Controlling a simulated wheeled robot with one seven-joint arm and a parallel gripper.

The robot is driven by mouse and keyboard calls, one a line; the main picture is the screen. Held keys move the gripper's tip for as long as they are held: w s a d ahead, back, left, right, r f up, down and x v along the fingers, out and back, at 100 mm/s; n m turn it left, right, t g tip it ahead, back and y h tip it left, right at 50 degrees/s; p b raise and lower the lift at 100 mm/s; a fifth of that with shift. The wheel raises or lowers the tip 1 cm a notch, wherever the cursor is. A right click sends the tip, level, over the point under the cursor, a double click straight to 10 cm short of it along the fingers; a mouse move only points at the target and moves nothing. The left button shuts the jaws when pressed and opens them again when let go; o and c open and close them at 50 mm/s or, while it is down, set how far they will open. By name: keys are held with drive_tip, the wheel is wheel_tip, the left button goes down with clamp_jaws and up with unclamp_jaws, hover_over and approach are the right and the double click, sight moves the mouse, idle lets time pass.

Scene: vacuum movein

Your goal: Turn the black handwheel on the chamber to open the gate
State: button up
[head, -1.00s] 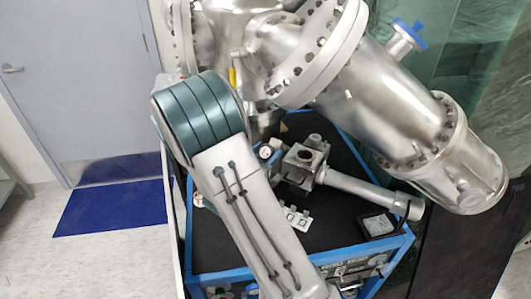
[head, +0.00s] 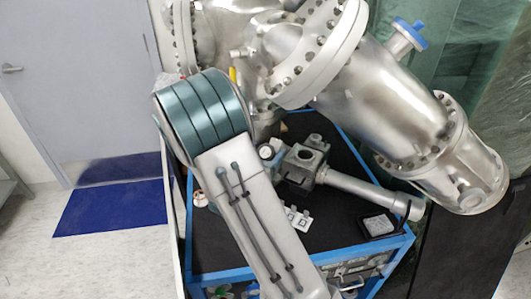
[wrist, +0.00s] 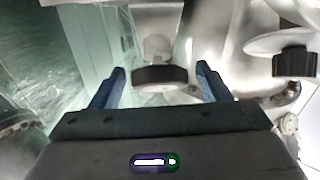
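The black handwheel (wrist: 160,76) shows edge-on in the wrist view, below a pale metal stem. My gripper (wrist: 160,80) is open, with one blue-grey finger on each side of the handwheel. A gap shows between each finger and the wheel, and I see no contact. How far the wheel lies beyond the fingertips is hard to tell. The steel chamber (head: 385,90) fills the upper right of the head view. My gripper and the handwheel cannot be made out there; my own arm covers the middle.
A second dark ribbed knob (wrist: 296,62) is at the right of the wrist view. Below the chamber, a blue-framed cart (head: 398,246) carries a metal valve body with a tube (head: 355,187). A blue mat (head: 112,208) lies on open floor at left.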

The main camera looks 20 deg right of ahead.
drive_tip(key=b+v, duration=0.2)
drive_tip(key=v, duration=1.2)
drive_tip(key=shift+w, duration=0.1)
